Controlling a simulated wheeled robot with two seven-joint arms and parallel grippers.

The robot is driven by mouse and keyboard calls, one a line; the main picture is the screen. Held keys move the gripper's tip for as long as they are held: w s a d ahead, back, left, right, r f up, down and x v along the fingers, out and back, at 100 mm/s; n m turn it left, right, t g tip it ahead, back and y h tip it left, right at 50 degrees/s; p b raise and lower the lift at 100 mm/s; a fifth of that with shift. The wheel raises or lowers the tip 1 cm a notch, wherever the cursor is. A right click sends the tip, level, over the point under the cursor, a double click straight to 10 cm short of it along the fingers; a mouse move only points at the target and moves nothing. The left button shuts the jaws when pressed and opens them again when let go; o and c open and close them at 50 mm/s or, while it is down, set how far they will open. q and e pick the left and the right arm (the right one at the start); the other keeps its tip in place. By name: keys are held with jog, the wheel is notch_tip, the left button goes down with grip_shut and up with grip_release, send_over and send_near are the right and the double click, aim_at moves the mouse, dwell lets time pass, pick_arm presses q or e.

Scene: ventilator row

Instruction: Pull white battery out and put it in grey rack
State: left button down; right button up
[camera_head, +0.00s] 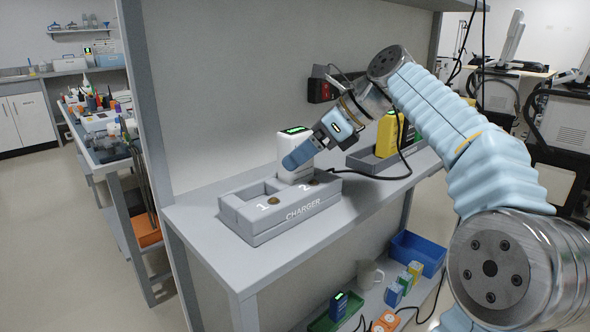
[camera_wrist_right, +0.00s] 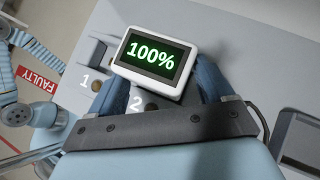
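The white battery (camera_head: 294,150) stands upright in slot 2 of the grey charger (camera_head: 262,228); slot 1 (camera_head: 262,193) is empty. Its screen reads 100% in the right wrist view (camera_wrist_right: 152,52). My right gripper (camera_head: 300,156) comes in from the upper right, with its fingers on either side of the battery. In the right wrist view the battery sits between the fingers (camera_wrist_right: 158,85), slightly turned to them. I cannot tell whether they touch it. The grey rack (camera_head: 361,162) lies behind the charger with a yellow battery (camera_head: 388,136) in it. My left gripper is not in view.
A black cable (camera_head: 372,177) runs along the bench (camera_head: 330,222) from the charger. A red and black box (camera_head: 319,90) is on the back panel. A lower shelf holds a blue bin (camera_head: 418,254), a green tray (camera_head: 325,322) and small boxes. The bench front is clear.

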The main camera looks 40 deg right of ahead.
aim_at(303, 131)
jog(key=shift+w+a, duration=0.15)
jog(key=shift+p, duration=0.35)
dwell(0.3)
jog(key=shift+o, duration=0.5)
jog(key=c, duration=1.1)
jog(key=shift+r, duration=0.1)
jog(key=shift+r+p, duration=0.75)
jog(key=shift+p, duration=0.4)
jog(key=shift+r, duration=0.75)
